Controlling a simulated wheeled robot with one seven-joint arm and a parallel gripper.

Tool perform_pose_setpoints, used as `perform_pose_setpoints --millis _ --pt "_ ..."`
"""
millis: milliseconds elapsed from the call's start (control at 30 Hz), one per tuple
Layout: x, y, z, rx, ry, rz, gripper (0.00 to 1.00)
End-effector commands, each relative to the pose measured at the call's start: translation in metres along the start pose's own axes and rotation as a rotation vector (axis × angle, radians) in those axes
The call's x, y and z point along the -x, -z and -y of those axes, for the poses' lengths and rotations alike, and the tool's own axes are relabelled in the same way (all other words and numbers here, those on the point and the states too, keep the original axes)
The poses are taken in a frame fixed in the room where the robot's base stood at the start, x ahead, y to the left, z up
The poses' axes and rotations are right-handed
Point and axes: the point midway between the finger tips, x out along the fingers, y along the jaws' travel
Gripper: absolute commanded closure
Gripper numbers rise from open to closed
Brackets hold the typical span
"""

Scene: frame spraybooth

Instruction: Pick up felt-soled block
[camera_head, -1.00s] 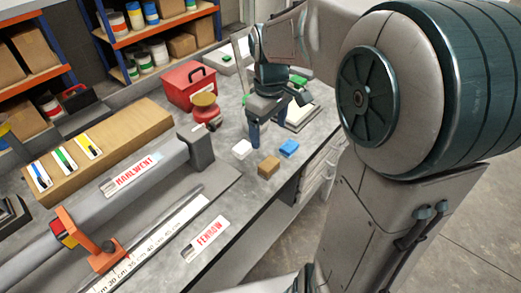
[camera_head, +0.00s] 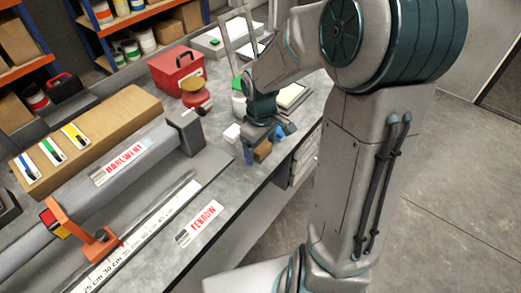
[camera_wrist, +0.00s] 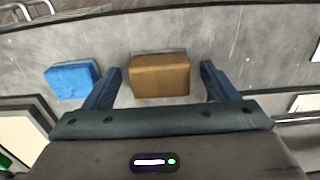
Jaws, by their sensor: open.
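A brown block (camera_head: 263,152) sits on the grey bench near its front edge, partly hidden by my gripper (camera_head: 264,146). In the wrist view the brown block (camera_wrist: 160,75) lies between the two open fingers of my gripper (camera_wrist: 161,69), with a gap on each side. A blue block (camera_wrist: 72,79) lies outside the left finger there, and shows partly behind the gripper in the head view (camera_head: 288,127). A white block (camera_head: 232,132) stands just left of the gripper in the head view.
A long grey tube labelled HARLWENT (camera_head: 120,162) and a ruler (camera_head: 150,230) lie left.

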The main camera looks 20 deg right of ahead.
Motion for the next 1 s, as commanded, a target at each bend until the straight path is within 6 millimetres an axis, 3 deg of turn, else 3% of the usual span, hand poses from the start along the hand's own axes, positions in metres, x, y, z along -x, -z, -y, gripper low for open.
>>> perform_pose_setpoints --millis 267,433,467,767,1000 --pt "-0.004 0.000 0.000 0.000 -0.001 0.000 0.20" --pt "-0.003 0.000 0.000 0.000 -0.001 0.000 0.67" --pt "-0.003 0.000 0.000 0.000 -0.001 0.000 0.69" --pt "-0.002 0.000 0.000 -0.001 -0.001 -0.001 0.70" --pt "0.019 0.000 -0.001 0.000 -0.003 -0.002 0.70"
